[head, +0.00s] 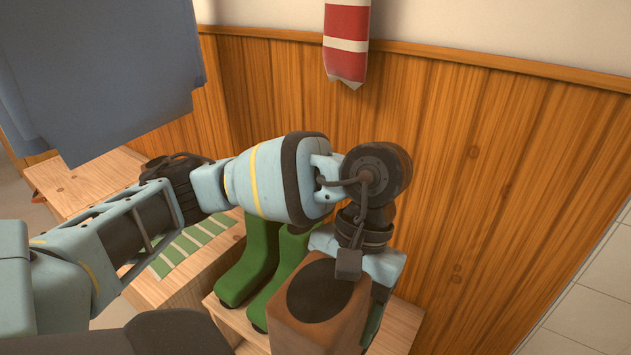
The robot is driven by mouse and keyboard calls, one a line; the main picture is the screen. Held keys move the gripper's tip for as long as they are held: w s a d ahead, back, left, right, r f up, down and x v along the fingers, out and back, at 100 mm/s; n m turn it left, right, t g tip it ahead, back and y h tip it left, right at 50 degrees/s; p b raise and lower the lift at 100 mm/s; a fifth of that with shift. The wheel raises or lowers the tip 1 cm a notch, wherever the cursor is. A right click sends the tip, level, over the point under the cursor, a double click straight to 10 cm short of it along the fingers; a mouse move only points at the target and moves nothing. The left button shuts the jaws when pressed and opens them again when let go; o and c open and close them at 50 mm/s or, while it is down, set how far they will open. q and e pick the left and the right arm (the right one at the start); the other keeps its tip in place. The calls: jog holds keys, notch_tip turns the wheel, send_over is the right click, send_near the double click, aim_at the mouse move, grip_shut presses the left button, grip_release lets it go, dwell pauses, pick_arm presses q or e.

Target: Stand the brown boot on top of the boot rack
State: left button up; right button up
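The brown boot (343,318) is upright at the bottom centre, its dark round opening facing up. Its foot is hidden below the picture edge. My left gripper (381,292) is right against the far right side of its shaft. The fingertips are hidden behind the boot, so their grip does not show. The boot rack (404,325) is a pale wooden top under and around the boots. Whether the brown boot's sole touches it is hidden. A pair of green boots (256,258) stands on it, left of the brown boot. My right gripper is out of view.
A wooden bench (95,182) with green stripes (188,243) lies to the left. A wood-panelled wall (480,170) runs close behind. A red and white striped cloth (346,40) and a blue-grey cloth (100,75) hang above. Tiled floor shows at right.

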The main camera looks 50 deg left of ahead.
pick_arm(q)
jog(key=f+n+t+h, duration=0.1)
jog(key=f+n, duration=0.1)
jog(key=n, duration=0.1)
jog(key=w+f+n+t+h, duration=0.1)
jog(key=f+n, duration=0.2)
jog(key=n, duration=0.1)
jog(key=w+f+n+h+p, duration=0.1)
jog(key=f+n, duration=0.1)
jog(key=n, duration=0.2)
jog(key=shift+w+d+f+t, duration=0.15)
jog(key=shift+d+f+t, duration=0.05)
jog(key=shift+f+t, duration=0.2)
jog(key=s+a+f+n+t+y+p, duration=0.1)
jog(key=a+f+n+t+y, duration=0.35)
jog(key=n, duration=0.75)
jog(key=s+a+f+n+t+y+p, duration=0.1)
jog(key=a+f+n+t+p, duration=0.1)
jog(key=a+f+n, duration=0.85)
jog(key=w+f+n+b, duration=0.2)
jog(key=w+b, duration=0.3)
jog(key=w, duration=1.1)
jog(key=shift+d+f, duration=0.2)
jog(key=shift+f, duration=0.05)
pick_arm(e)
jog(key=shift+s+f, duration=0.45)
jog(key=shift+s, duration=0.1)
